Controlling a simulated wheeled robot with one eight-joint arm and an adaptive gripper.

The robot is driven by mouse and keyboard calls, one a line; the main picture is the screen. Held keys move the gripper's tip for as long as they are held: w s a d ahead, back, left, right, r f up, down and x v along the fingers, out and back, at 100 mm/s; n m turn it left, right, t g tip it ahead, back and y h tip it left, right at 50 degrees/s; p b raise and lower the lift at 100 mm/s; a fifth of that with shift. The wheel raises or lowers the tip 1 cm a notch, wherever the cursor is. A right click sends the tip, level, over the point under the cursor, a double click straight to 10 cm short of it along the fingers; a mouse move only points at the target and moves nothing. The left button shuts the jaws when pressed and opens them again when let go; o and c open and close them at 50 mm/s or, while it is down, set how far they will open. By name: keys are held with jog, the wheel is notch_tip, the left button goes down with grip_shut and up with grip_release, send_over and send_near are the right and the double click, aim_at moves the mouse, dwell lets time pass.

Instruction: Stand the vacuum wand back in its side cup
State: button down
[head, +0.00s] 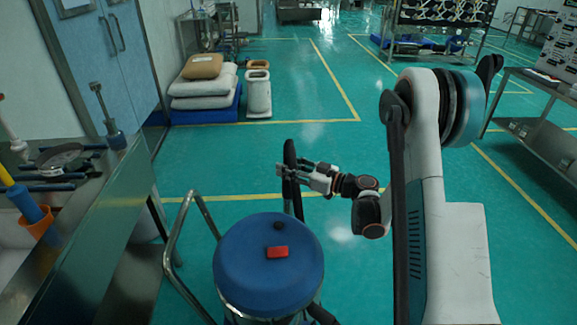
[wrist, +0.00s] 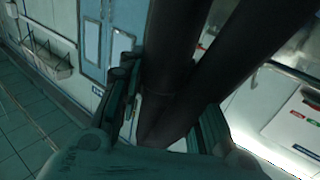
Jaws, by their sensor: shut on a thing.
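The black vacuum wand (head: 289,153) stands roughly upright just behind the vacuum in the head view. My gripper (head: 284,173) is shut around its upper part, reaching in from the right. The vacuum (head: 268,255) is a drum with a blue lid, a red switch and a black knob on top. In the wrist view two dark tubes (wrist: 175,60) run up and away from between my gripper's fingers (wrist: 165,112). I cannot tell which is the wand and which may be the hose. The wand's lower end and the side cup are hidden behind the drum.
A bent metal handle (head: 178,232) rises at the vacuum's left. A steel bench (head: 105,205) with tools and an orange cup (head: 40,225) stands at the left. Stacked sacks (head: 203,85) lie farther back. The green floor (head: 330,140) behind the wand is clear.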

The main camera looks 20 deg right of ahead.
aim_at(289, 162)
jog(key=shift+f, duration=0.1)
jog(key=shift+f, duration=3.25)
jog(key=c, duration=1.1)
grip_release()
jog(key=shift+o, duration=0.2)
notch_tip(289, 162, up, 10)
